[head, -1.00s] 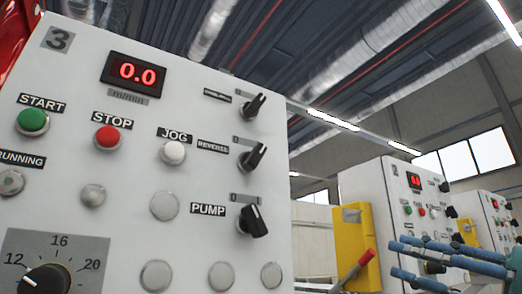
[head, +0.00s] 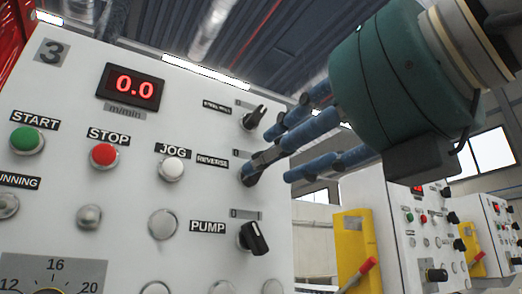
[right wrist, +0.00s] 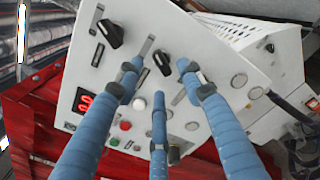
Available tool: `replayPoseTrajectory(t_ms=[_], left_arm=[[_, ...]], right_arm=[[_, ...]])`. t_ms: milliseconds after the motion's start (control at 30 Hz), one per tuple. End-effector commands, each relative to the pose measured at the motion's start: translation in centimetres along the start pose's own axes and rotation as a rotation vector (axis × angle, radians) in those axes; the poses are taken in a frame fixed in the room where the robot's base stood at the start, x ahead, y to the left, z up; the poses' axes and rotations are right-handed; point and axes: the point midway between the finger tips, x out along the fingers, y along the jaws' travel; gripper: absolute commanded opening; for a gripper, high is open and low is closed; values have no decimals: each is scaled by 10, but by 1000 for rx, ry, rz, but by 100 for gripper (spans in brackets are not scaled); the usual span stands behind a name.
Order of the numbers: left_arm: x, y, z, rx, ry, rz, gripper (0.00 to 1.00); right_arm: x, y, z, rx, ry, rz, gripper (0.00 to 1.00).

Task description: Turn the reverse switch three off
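The panel marked 3 (head: 130,195) fills the left of the head view. Its reverse switch is a black knob (right wrist: 162,64) in the right wrist view. In the head view, blue fingers mostly hide it, beside the REVERSE label (head: 212,161). My right gripper (head: 274,142) is open, its fingers spread around the switch close to the panel. They also straddle it in the right wrist view (right wrist: 158,86). Contact with the knob cannot be told. My left gripper is not in view.
The steel roll switch (head: 253,118) sits just above and the pump switch (head: 253,238) below. The START (head: 27,140), STOP (head: 104,155) and JOG (head: 171,168) buttons are to the left. Panel 2 (head: 412,225) and a yellow box (head: 357,240) stand at right.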

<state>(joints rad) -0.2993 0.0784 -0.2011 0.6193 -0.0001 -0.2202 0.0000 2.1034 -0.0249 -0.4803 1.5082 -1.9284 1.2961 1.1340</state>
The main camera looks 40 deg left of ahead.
Motion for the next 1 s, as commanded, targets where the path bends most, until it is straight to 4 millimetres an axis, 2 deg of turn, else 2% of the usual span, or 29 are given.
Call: replayPoseTrajectory(t_ms=[33,100,300,633,667,833,867,1000], left_arm=[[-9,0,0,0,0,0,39],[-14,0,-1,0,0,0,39],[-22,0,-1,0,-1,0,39],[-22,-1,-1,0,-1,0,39],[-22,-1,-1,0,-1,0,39],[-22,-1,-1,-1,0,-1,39],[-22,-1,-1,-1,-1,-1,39],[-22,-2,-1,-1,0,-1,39]], right_arm=[[10,2,3,2,4,1,39],[22,2,2,1,4,1,39],[42,1,2,0,1,1,39],[46,0,0,0,0,1,39],[46,0,0,0,0,1,37],[46,0,0,0,0,1,3],[46,0,0,0,0,1,0],[46,0,0,-1,0,1,0]])
